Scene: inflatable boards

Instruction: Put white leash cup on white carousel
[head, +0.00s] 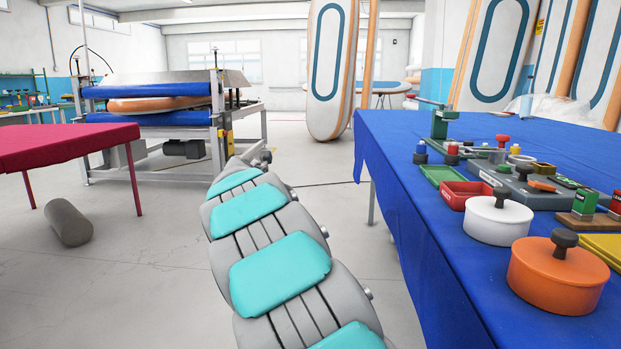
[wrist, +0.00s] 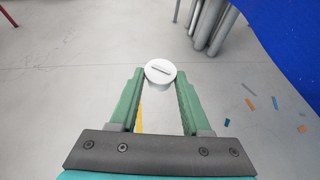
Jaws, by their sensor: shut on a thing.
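My gripper (wrist: 160,80) is shut on the white leash cup (wrist: 160,70), a small round white piece with a slotted top, held between the green fingertips. The cup is over the bare floor, beside the blue-covered table. In the head view my arm stretches away from me, left of the table; the gripper and cup cannot be made out there. The white carousel (head: 497,218), a round white drum with a dark knob on top, stands on the table near its left edge. It is well apart from the cup and outside the wrist view.
An orange drum (head: 556,278) stands close beside the white carousel, nearer me. Red (head: 465,194) and green (head: 440,174) trays and several small tools lie behind it on the blue-covered table (head: 430,230). A red table (head: 60,147) is at left. Floor between the tables is mostly clear.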

